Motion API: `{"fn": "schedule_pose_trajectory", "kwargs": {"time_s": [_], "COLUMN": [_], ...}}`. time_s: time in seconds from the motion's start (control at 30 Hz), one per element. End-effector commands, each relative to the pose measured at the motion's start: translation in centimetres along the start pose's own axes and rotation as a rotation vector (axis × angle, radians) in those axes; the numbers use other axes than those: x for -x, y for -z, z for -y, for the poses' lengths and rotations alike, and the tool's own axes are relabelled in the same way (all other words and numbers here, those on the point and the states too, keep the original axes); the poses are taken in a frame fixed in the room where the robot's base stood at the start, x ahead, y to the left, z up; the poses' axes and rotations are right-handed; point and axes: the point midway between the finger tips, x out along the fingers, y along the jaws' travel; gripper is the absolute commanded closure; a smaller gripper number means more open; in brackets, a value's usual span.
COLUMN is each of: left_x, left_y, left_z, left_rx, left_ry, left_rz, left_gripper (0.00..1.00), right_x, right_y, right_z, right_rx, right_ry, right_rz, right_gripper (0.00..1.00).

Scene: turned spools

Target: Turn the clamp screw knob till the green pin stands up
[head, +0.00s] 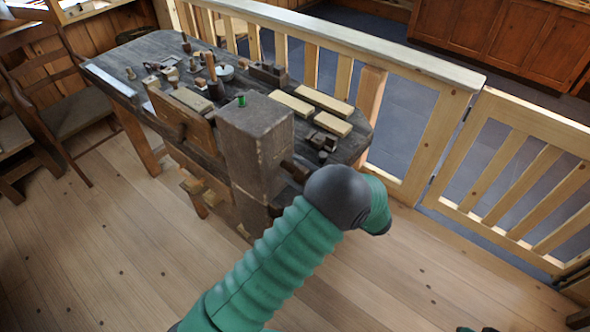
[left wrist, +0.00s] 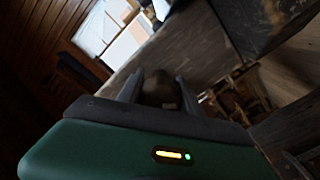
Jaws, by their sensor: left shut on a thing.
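The clamp is a tall dark wooden block (head: 258,150) at the near end of the workbench. A small green pin (head: 241,100) shows upright on its top; how far it stands out is hard to tell. The clamp screw knob (left wrist: 160,88) is a dark brown rounded piece in the left wrist view. My left gripper (left wrist: 158,84) has a finger on each side of the knob and is shut on it. In the head view my green arm and dark joint cover the gripper's fingers.
The workbench (head: 135,62) carries pale wooden blocks (head: 322,100), small tools and turned pieces. A wooden railing (head: 350,48) runs behind it, with a gate (head: 520,170) at right. A chair (head: 60,110) stands at left. The plank floor (head: 110,240) in front is clear.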

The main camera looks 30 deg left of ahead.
Motion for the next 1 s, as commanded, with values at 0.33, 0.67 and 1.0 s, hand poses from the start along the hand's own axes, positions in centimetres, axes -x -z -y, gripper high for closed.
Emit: {"fn": "schedule_pose_trajectory", "kwargs": {"time_s": [0.33,0.67,1.0], "left_x": [0.1,1.3,10.7], "left_y": [-0.2,-0.2,-0.4], "left_z": [0.3,0.2,0.2], "left_rx": [-0.004,0.000,-0.001], "left_ry": [0.003,0.001,-0.002], "left_rz": [0.007,0.004,0.006], "left_gripper": [0.36,0.36,0.36], "right_x": [-0.1,-0.2,-0.9], "right_y": [0.0,0.0,-0.2], "right_z": [0.0,0.0,0.0], "right_rx": [0.000,0.000,0.000], "right_ry": [0.000,0.000,0.000], "right_rz": [0.000,0.000,0.000], "right_gripper": [1.00,1.00,1.00]}}
